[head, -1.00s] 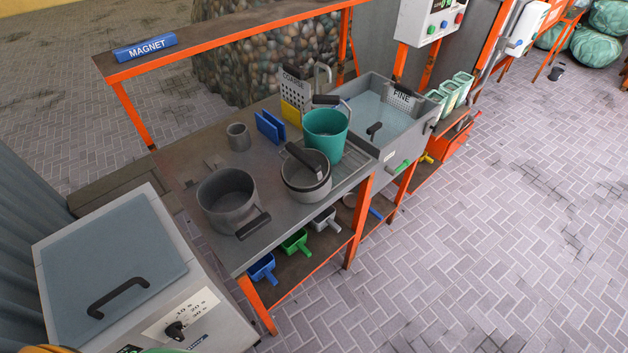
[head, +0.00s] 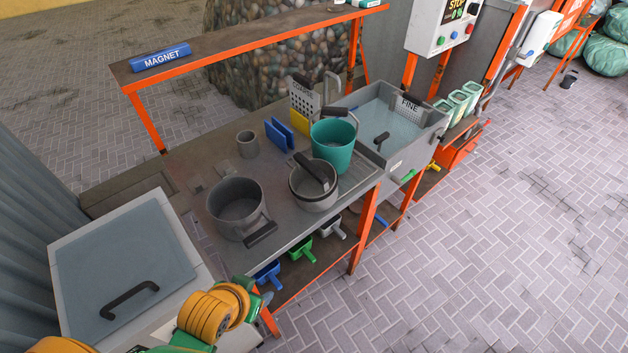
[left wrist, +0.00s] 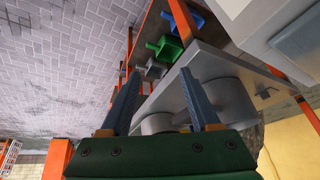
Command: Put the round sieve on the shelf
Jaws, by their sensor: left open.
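A grey round vessel with a dark handle (head: 313,190) stands on the grey worktable (head: 200,178), left of a teal bucket (head: 332,158). A wider grey round pan with a dark side handle (head: 237,208) stands to its left. I cannot tell for sure which is the round sieve; no mesh is clear. My left gripper (head: 262,296) is low, at the table's front-left corner, apart from both vessels. In the left wrist view its two fingers (left wrist: 160,76) are spread with nothing held. My right gripper is not in view.
An orange-edged upper shelf (head: 240,48) carries a blue MAGNET block (head: 160,58). A lower shelf (head: 308,270) under the table holds blue, green and grey scoops. A lidded grey machine (head: 120,262) stands left, a sink (head: 395,120) right. Brick floor in front is clear.

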